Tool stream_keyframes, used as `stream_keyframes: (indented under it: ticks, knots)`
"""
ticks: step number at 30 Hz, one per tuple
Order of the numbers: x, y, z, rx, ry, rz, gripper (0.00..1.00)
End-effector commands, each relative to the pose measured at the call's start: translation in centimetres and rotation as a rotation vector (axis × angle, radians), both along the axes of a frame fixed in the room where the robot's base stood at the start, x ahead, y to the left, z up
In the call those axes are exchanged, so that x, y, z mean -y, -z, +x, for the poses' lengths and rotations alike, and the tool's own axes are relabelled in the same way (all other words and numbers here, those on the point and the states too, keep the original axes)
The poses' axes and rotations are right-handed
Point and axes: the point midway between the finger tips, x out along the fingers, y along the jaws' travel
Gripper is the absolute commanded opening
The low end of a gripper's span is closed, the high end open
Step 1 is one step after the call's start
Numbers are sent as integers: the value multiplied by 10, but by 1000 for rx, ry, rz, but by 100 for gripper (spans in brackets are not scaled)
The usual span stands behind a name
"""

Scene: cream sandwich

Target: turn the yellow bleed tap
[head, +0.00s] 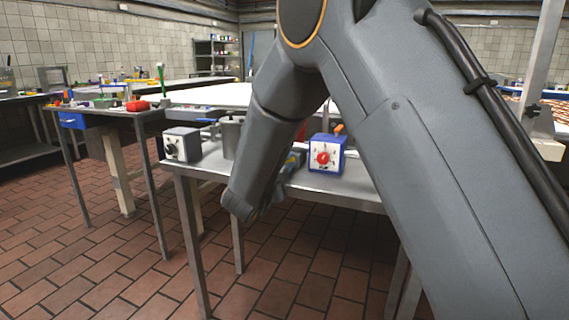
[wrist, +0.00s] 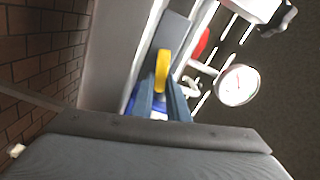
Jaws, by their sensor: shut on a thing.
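The yellow bleed tap (wrist: 162,68) shows in the wrist view as a short yellow bar, its lower end between my blue-grey fingers. My gripper (wrist: 162,88) is shut on it there. The contact faces of the fingers are hard to make out. In the head view my own arm covers the tap and most of the gripper.
In the wrist view a round white gauge (wrist: 238,85) and a red part (wrist: 201,44) sit right of the tap. In the head view a blue box with a red dial (head: 324,156), a box with a black knob (head: 182,144) and a metal pot (head: 231,137) stand on the metal table (head: 350,192).

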Motion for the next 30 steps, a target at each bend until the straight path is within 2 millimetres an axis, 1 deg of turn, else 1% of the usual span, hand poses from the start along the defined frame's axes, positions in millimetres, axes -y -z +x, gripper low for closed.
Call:
stream_keyframes:
  ticks: [14, 15, 17, 18, 30]
  knots:
    - [-1, 1, -1, 4, -3, 17, 0]
    - [-1, 1, -1, 4, -3, 17, 16]
    - [-1, 1, -1, 4, -2, 16, 26]
    - [-1, 1, -1, 4, -2, 16, 33]
    - [2, 3, 0, 1, 3, 16, 33]
